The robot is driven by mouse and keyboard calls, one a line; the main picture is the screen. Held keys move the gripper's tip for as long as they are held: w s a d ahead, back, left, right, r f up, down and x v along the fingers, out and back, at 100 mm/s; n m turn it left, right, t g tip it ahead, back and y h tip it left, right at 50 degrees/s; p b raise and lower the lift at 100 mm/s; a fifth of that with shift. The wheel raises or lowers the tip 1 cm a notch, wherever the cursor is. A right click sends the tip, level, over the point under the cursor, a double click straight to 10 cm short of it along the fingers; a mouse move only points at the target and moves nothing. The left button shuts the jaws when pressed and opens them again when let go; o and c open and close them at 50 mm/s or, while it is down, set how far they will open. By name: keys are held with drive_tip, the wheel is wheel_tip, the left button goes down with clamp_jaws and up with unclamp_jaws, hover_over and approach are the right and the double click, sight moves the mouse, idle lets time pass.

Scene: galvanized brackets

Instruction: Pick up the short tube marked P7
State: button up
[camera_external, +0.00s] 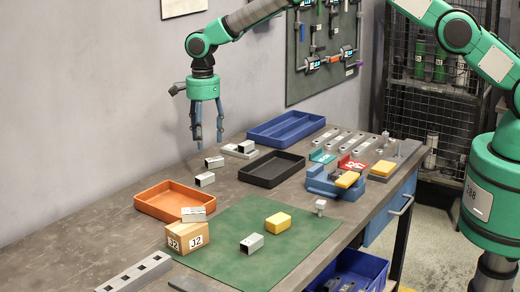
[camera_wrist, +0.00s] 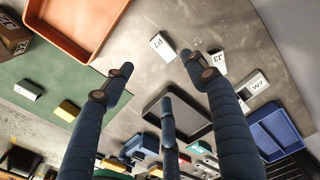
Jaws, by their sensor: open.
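The short tube marked P7 (camera_wrist: 162,46) lies on the bare grey bench in the wrist view, its label upside down. It appears to be the pale square tube (camera_external: 205,179) beside the orange tray in the external view, where I cannot read its mark. My three-fingered gripper (camera_external: 207,136) is open and empty, pointing down above the bench. In the wrist view my gripper's spread fingers (camera_wrist: 160,78) are apart from the tube, which shows beyond their tips. Nothing covers its marked face.
A similar tube marked J3 (camera_wrist: 218,62) lies close by. Another marked W7 (camera_wrist: 257,86) is by a grey plate. The orange tray (camera_external: 148,208), black tray (camera_external: 262,183) and blue tray (camera_external: 276,142) stand around. A green mat (camera_external: 215,258) holds a yellow block (camera_external: 278,222) and another tube (camera_external: 251,243).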

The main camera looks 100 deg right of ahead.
hover_over(206, 176)
drive_tip(key=shift+a+f, duration=0.1)
drive_tip(key=shift+f, duration=3.9)
drive_tip(key=shift+f, duration=0.1)
drive_tip(key=shift+f, duration=2.5)
drive_tip(key=shift+c, duration=0.3)
drive_tip(key=c, duration=1.2)
